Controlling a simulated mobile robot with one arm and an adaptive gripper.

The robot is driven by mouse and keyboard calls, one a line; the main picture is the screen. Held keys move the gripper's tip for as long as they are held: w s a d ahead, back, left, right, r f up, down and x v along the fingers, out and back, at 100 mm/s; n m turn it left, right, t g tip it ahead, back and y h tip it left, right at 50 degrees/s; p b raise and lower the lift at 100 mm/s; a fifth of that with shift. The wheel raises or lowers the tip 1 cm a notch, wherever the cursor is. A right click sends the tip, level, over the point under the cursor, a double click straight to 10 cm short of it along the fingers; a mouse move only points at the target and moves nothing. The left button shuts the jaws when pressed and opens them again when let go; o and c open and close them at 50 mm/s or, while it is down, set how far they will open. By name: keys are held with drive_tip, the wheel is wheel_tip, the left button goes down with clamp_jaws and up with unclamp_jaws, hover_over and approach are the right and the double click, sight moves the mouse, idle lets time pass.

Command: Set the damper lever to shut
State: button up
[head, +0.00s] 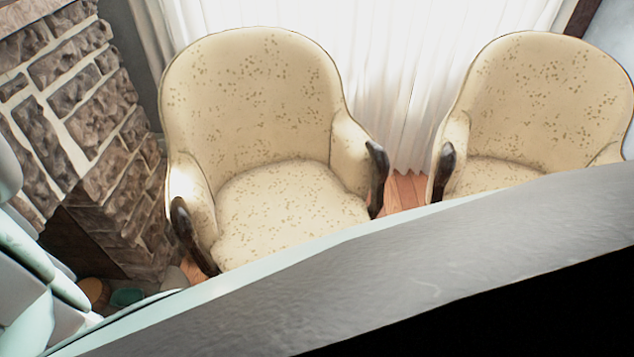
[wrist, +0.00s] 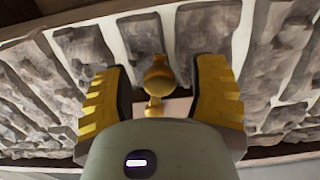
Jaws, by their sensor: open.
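In the wrist view, a brass-coloured piece with a rounded knob (wrist: 156,78), which looks like the damper lever, stands out in front of a stone wall. My gripper (wrist: 161,66) is open, with one yellow-sided finger on each side of the knob. Clear gaps show between the knob and both fingers, and nothing is held. How far the knob is in depth from the fingertips is hard to tell. The lever's mounting and any markings are not clear. The head view shows neither the lever nor the gripper fingers.
In the head view, a stone fireplace (head: 85,110) with a dark opening stands at the left. Two cream armchairs (head: 265,100) (head: 550,105) stand before a white curtain (head: 400,70). A close grey surface blocks the lower right.

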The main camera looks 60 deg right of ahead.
drive_tip(key=shift+o, duration=0.5)
drive_tip(key=shift+d, duration=0.1)
clamp_jaws()
drive_tip(key=shift+f, duration=0.15)
drive_tip(key=shift+w+d+f+n+b, duration=0.1)
drive_tip(key=shift+w+d+n+b, duration=0.15)
drive_tip(key=shift+n+b, duration=0.4)
drive_tip(key=w+d+r+n+b, duration=0.2)
drive_tip(key=d+n+b, duration=0.3)
drive_tip(key=n, duration=0.5)
drive_tip(key=shift+w+r+n+b, duration=0.15)
drive_tip(key=shift+w+n+b, duration=0.2)
drive_tip(key=shift+w+b, duration=0.45)
drive_tip(key=shift+s+r, duration=0.1)
